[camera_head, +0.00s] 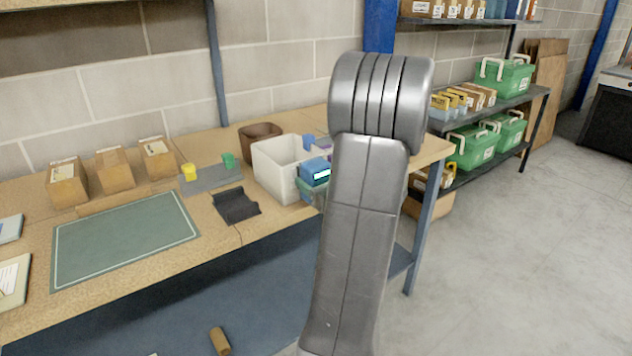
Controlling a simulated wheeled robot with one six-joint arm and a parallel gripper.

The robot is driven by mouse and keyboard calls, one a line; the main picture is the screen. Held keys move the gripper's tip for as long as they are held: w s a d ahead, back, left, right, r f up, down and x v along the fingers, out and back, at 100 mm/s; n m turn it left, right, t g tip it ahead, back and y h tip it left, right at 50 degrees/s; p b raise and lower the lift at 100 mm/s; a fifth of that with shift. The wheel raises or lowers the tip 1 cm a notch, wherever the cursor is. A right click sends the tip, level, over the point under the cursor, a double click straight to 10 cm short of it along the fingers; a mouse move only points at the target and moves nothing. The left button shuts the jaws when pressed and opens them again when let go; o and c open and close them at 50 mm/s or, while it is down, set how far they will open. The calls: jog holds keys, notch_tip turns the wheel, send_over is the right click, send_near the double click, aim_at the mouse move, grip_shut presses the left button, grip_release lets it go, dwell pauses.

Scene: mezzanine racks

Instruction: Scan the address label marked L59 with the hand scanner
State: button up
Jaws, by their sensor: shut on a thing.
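My own grey arm (360,220) rises through the middle of the view and hides what is behind it. My gripper does not show. A small blue device with a lit screen (315,173) shows just left of the arm, in front of the white bin; it may be the hand scanner, and I cannot see what holds it. A dark, empty-looking stand (236,205) lies on the workbench. White labels show on cartons and green cases, but they are too small to read, so I cannot tell which is L59.
The workbench (225,232) carries a green mat (125,238), several cartons (113,170), a white bin (272,168) and a brown bin (257,140). Shelves to the right hold green cases (503,75) and yellow-handled items. The floor at right (540,240) is clear.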

jog(key=v, duration=0.7)
dwell(0.5)
dwell(0.6)
